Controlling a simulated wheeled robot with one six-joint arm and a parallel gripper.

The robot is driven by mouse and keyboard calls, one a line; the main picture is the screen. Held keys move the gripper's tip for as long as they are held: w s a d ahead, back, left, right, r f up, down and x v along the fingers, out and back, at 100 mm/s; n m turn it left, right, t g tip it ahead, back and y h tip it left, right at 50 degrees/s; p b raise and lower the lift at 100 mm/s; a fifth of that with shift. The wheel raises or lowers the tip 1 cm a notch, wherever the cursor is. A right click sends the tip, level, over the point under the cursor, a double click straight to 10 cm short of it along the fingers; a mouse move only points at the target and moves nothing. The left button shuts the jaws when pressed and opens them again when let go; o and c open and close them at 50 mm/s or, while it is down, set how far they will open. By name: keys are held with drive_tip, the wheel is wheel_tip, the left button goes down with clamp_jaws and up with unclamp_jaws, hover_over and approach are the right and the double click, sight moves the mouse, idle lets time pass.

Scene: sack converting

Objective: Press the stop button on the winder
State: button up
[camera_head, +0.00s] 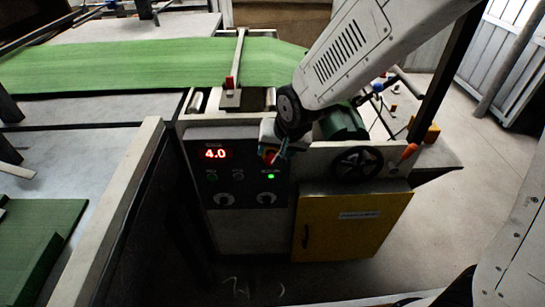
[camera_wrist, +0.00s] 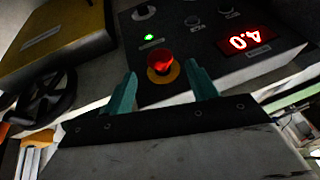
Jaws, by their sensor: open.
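In the head view the button (camera_head: 269,158) is partly hidden at the panel's upper right. My gripper (camera_wrist: 163,85) is open and empty. Its two teal fingers appear on either side of the button in the wrist view. In the head view my gripper (camera_head: 279,150) is right beside the button; I cannot tell whether it touches. The winder panel (camera_head: 240,192) has a lit red display (camera_head: 216,153) reading 4.0.
A lit green lamp (camera_head: 270,176) and knobs (camera_head: 222,199) sit below on the panel. A black handwheel (camera_head: 357,163), an orange handle (camera_head: 410,151) and a yellow cabinet (camera_head: 350,230) are to the right. Green web (camera_head: 150,65) runs behind. Floor at right is clear.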

sight(273, 156)
drive_tip(key=x, duration=0.5)
